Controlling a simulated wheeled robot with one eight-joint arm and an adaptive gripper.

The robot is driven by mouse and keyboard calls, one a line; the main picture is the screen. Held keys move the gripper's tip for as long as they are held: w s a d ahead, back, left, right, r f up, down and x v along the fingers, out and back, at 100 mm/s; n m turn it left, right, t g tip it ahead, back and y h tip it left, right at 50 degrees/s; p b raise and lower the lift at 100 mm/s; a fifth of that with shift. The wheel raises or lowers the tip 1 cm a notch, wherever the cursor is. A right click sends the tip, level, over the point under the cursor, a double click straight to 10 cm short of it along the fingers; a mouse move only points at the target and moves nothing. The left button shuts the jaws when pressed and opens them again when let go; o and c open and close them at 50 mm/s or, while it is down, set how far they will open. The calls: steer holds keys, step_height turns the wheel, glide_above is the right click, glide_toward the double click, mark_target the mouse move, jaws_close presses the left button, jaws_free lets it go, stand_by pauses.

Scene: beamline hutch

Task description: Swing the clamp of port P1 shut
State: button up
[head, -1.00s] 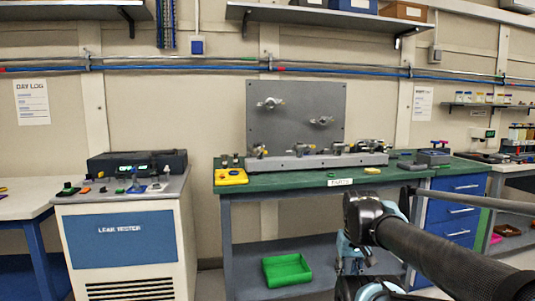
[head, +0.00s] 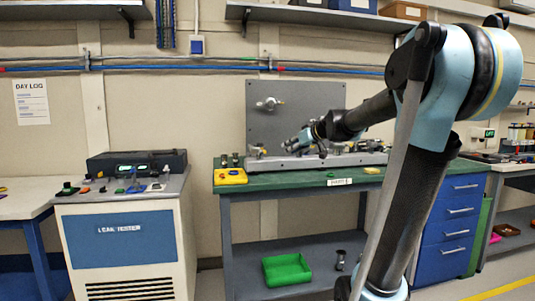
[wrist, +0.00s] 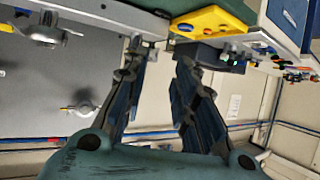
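My gripper (head: 300,142) is over the left part of the green bench, just above the grey rail (head: 268,163) in the head view. In the wrist view, which is upside down, its two fingers (wrist: 160,62) stand apart with nothing visible between them. A metal clamp fitting (head: 270,103) is on the upright grey panel (head: 295,95). Two panel fittings show in the wrist view, one at upper left (wrist: 45,28) and one lower (wrist: 80,108). Small fittings (head: 257,151) stand along the rail, partly hidden by my arm. No P1 label is legible, so I cannot tell which port is P1.
A yellow box (head: 231,177) sits at the green bench's (head: 290,182) left end. The leak tester (head: 122,235) stands to the left. A green tray (head: 287,270) is on the lower shelf. A wall shelf (head: 300,12) overhangs the panel.

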steer(key=w+r, duration=0.2)
steer(key=w, duration=0.2)
glide_toward(257, 151)
steer(key=shift+t, duration=0.4)
steer(key=w+f, duration=0.2)
steer(key=f, duration=0.1)
steer(key=shift+w+a, duration=0.2)
steer(key=shift+w, duration=0.15)
steer(key=shift+c, duration=0.2)
jaws_close()
